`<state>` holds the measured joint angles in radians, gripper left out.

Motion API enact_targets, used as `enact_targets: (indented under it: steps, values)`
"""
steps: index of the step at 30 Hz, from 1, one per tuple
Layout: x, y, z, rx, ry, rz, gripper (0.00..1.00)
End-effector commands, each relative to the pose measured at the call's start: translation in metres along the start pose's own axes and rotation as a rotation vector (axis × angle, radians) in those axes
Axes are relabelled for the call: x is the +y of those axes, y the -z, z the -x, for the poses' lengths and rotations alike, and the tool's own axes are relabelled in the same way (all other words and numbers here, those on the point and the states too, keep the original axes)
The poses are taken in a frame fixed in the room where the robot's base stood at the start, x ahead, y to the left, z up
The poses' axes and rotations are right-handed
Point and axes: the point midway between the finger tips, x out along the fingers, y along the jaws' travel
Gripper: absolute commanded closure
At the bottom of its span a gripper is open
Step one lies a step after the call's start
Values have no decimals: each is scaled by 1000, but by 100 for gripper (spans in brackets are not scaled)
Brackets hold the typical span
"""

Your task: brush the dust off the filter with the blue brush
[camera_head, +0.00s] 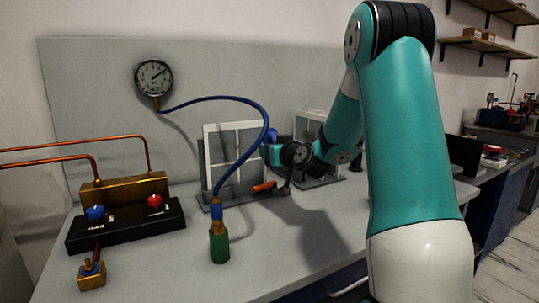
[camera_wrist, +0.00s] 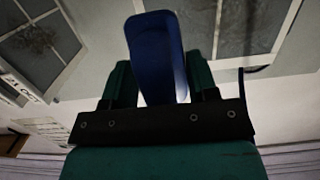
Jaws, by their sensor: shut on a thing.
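My gripper (camera_wrist: 160,78) is shut on the blue brush (camera_wrist: 155,38), which sticks out between its two green fingers in the wrist view. In the head view my gripper is by the two framed panels, partly hidden by my own arm. One white-framed panel (camera_head: 207,150) stands upright on a dark base at the middle of the bench. A second framed panel (camera_head: 309,125) stands behind and to the right. In the wrist view, a framed pane at left carries a dark dusty patch (camera_wrist: 37,40), and another framed grey pane (camera_wrist: 235,22) is at upper right. The brush appears clear of both panes.
A blue hose (camera_head: 267,115) arches from the round gauge (camera_head: 154,78) to a green-handled fitting (camera_head: 219,243). A black block (camera_head: 125,224) with red and blue knobs and copper pipes is at left. An orange-handled part (camera_head: 264,187) is on the panel base.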

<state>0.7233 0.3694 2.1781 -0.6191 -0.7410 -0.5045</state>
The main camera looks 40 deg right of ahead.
Motion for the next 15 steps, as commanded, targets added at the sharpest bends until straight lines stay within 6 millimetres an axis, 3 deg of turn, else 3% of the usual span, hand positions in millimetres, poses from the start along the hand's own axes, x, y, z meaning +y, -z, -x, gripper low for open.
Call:
enact_targets:
  steps: [6, 15]
  values:
    - [0, -3, 15, 2, -1, 1, 76]
    - [0, -2, 16, 1, -1, 0, 76]
